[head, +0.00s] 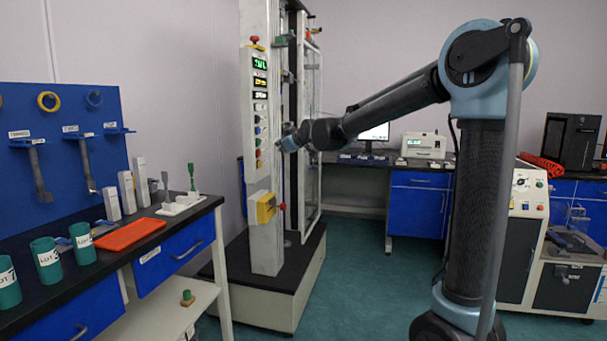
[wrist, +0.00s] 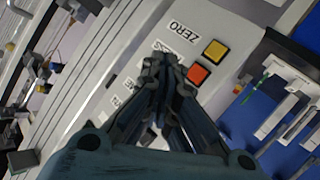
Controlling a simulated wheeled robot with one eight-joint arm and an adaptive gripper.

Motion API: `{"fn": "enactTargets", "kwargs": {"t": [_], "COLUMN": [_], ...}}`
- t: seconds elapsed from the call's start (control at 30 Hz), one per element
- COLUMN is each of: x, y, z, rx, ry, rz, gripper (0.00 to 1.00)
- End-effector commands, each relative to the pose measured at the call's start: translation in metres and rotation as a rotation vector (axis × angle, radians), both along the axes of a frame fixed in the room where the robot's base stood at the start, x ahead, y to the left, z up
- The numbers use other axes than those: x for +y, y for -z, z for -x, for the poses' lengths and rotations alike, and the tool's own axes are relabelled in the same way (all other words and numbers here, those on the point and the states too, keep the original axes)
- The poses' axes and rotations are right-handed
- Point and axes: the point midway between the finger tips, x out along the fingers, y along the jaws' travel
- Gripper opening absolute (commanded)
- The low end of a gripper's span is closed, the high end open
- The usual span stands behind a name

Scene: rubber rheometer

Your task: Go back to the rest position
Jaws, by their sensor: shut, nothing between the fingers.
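My gripper (head: 284,146) is at the end of my outstretched arm, close to the front panel of the tall grey machine (head: 262,215). In the wrist view my gripper (wrist: 160,62) is shut and empty, with its fingertips over the panel beside an orange-red button (wrist: 198,74) and a yellow button (wrist: 215,50). The label ZERO shows near these buttons. I cannot tell whether the fingertips touch the panel. In the head view the panel carries lit displays (head: 260,80) and a column of small buttons.
A red emergency button on a yellow box (head: 266,208) sits low on the machine. At left, a bench (head: 160,240) holds green cups (head: 46,260), an orange tray (head: 130,234) and a blue tool board (head: 60,190). Green floor (head: 355,290) is open between machine and my base.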

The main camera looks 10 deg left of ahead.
Motion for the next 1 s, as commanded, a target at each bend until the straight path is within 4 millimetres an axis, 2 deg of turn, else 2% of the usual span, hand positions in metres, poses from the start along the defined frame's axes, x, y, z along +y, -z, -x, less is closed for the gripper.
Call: {"fn": "enactTargets", "kwargs": {"t": [0.07, 0.17, 0.27, 0.47, 0.7, 0.87, 1.0], "x": [-0.009, -0.036, -0.078, -0.17, -0.271, -0.33, -0.376], "y": [0.002, 0.009, 0.022, 0.056, 0.105, 0.141, 0.173], "z": [0.001, 0.005, 0.015, 0.048, 0.104, 0.15, 0.195], "rx": [0.011, 0.049, 0.114, 0.269, 0.454, 0.578, 0.686], "ry": [0.009, 0.036, 0.079, 0.19, 0.339, 0.446, 0.546], "rz": [0.004, 0.016, 0.034, 0.067, 0.096, 0.107, 0.112], "gripper": [0.0, 0.0, 0.0, 0.0, 0.0, 0.0, 0.0]}}
